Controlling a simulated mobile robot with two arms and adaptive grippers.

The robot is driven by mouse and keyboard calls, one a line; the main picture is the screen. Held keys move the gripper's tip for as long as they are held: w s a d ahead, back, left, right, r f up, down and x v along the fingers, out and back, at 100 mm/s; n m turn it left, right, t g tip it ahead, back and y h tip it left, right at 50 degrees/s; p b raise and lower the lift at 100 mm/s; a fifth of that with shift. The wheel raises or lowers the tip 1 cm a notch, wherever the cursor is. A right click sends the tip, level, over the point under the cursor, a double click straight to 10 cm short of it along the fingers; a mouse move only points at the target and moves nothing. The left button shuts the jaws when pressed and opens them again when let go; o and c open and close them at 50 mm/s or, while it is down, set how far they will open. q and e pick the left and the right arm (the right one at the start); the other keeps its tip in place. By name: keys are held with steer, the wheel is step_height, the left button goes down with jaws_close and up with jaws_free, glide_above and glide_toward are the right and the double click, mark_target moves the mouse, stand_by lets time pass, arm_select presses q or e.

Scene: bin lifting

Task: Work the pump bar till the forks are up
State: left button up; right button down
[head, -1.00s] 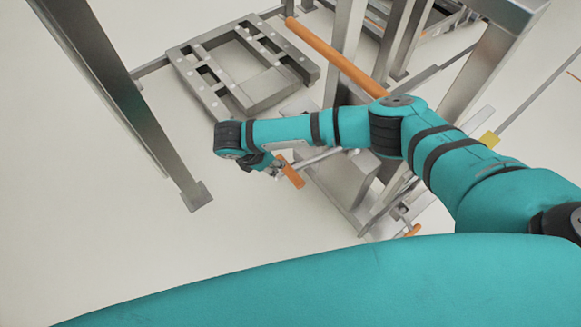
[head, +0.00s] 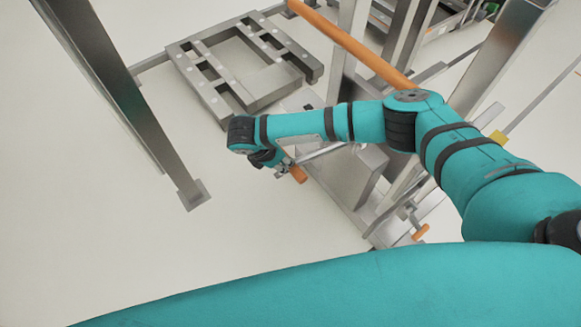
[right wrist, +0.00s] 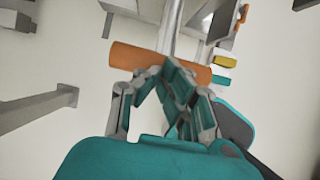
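The pump bar is a silver rod (head: 322,151) ending in an orange grip (head: 299,174). The orange grip also shows crosswise in the right wrist view (right wrist: 130,56). My right gripper (head: 284,167) is at this grip in the head view. In the right wrist view the fingers (right wrist: 160,72) lean together and their tips overlap the grip's near edge; they look shut, and not wrapped around it. A flat grey slotted frame (head: 197,86), seemingly the forks, lies low at the upper left; its height is hard to judge. My left gripper is out of view.
A steel post (head: 120,90) with a foot plate stands at the left. A thick orange bar (head: 350,42) and steel uprights (head: 500,50) stand behind my right arm. A small orange-tipped lever (head: 420,232) is below it. Pale floor (head: 120,240) is clear at the lower left.

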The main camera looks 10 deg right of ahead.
steer(key=shift+d+f, duration=0.15)
steer(key=shift+d, duration=0.1)
steer(key=shift+s+d+f+b, duration=0.1)
steer(key=shift+f+b, duration=0.95)
steer(key=shift+f, duration=1.15)
steer(key=shift+r, duration=0.1)
steer(key=a+f+p+v, duration=0.1)
steer(key=a+p+v, duration=0.1)
steer(key=v, duration=1.2)
steer(key=shift+s, duration=0.15)
